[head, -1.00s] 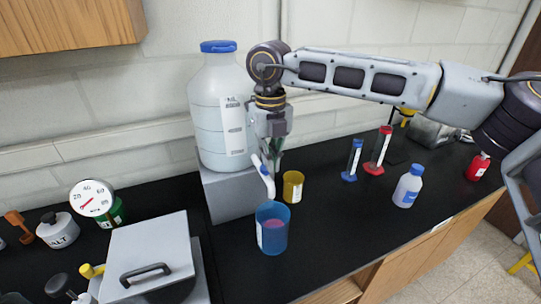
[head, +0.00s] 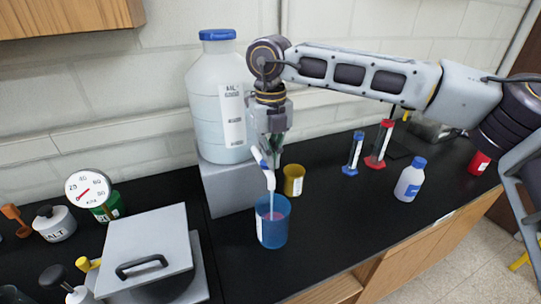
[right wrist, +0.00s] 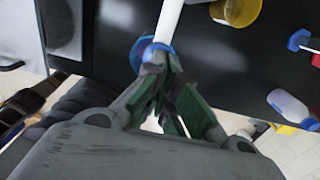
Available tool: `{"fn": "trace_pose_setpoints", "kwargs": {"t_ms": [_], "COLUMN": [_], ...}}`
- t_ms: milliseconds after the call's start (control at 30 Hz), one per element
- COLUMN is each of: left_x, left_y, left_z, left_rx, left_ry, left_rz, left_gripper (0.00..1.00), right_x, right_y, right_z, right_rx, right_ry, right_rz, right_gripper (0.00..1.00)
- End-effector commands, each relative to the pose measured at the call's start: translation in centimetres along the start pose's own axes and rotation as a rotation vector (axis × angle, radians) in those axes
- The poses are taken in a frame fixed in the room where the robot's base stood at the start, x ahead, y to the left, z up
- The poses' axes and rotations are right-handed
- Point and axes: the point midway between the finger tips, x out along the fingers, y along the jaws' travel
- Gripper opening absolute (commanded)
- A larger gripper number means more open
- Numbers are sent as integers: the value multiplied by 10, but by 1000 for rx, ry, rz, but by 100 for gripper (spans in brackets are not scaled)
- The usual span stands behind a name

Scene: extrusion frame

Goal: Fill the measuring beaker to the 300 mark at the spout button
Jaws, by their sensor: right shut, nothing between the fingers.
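The blue measuring beaker (head: 272,232) stands on the black counter under the spout. It is see-through, has a white label on its left side and holds some pinkish liquid low inside. The white spout (head: 268,181) comes from the large jug (head: 222,110) on a grey block, and a thin pale stream runs from its tip into the beaker. My right gripper (head: 272,158) is shut and empty, its fingertips at the blue button on top of the spout. In the right wrist view, the shut fingers (right wrist: 160,75) cover much of the button and beaker. My left gripper is not in view.
A yellow cup (head: 293,180) stands just behind the beaker. Blue (head: 353,155) and red (head: 379,145) cylinders and a blue-capped bottle (head: 410,180) stand to the right. A grey lidded box (head: 148,255) is at left.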

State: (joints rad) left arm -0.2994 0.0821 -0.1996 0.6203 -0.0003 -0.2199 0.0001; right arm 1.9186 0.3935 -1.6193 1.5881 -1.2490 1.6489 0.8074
Motion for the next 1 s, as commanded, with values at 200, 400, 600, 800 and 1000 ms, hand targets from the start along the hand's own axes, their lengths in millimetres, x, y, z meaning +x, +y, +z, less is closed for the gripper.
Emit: {"fn": "trace_pose_setpoints", "kwargs": {"t_ms": [200,400,600,800,1000], "left_x": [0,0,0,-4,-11], "left_y": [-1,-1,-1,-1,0], "left_z": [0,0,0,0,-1], "left_rx": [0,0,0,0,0], "left_ry": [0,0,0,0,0], "left_rz": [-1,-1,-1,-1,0], "left_gripper": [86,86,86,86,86], "right_x": [2,3,2,-4,-21], "right_y": [0,0,0,0,-1], "right_z": [-1,-1,-1,0,1], "right_rx": [0,-1,-1,-1,-2], "right_ry": [5,5,6,5,3], "right_rz": [-1,-1,-2,-1,-1], "right_gripper": [0,0,0,0,0]}}
